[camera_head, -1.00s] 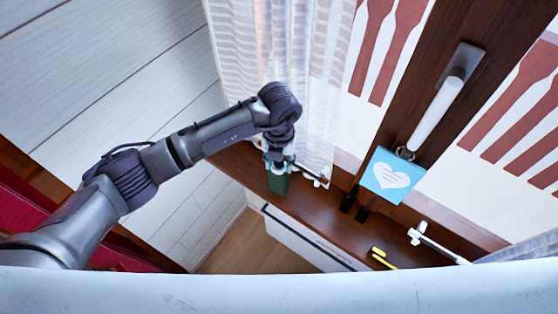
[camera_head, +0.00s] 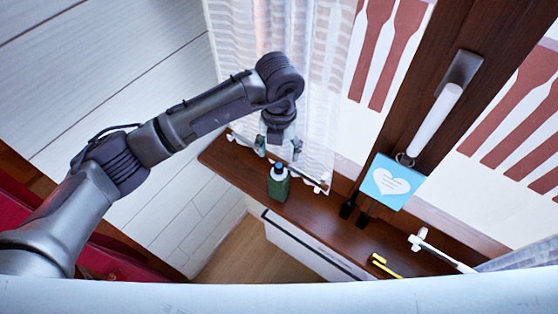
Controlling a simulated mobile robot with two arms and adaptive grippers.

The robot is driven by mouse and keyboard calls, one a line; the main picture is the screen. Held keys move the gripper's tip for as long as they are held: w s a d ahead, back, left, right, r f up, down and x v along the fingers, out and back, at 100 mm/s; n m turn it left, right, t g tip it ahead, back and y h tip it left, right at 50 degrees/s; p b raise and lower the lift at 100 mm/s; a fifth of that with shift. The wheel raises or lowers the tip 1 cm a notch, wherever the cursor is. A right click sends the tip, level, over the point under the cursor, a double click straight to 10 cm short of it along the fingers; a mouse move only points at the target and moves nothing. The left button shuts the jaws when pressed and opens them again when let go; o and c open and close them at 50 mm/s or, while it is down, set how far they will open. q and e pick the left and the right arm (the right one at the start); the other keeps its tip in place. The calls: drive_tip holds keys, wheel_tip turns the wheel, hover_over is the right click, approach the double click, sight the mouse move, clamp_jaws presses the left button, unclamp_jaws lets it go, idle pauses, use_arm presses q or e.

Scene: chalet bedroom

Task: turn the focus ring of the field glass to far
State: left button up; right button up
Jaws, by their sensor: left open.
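The field glass (camera_head: 278,187) looks like a small green upright body with a dark upper part and a pale band near its top. It stands on the dark wooden sill. Its focus ring is too small to make out clearly, and I cannot tell its setting. My left gripper (camera_head: 278,152) is open and empty, with its fingers spread above and behind the field glass, apart from it in the picture. My right gripper is not in view.
The sill (camera_head: 318,208) has clear room around the field glass. A white rod fitting (camera_head: 312,180) lies behind it by the curtain (camera_head: 275,35). A blue heart tag (camera_head: 391,182) hangs from the window handle (camera_head: 437,116). A yellow item (camera_head: 384,265) lies at the sill's right.

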use_arm(q)
wheel_tip(320, 180, up, 4)
drive_tip(key=shift+r, duration=0.1)
drive_tip(key=shift+s, duration=0.1)
idle(0.6)
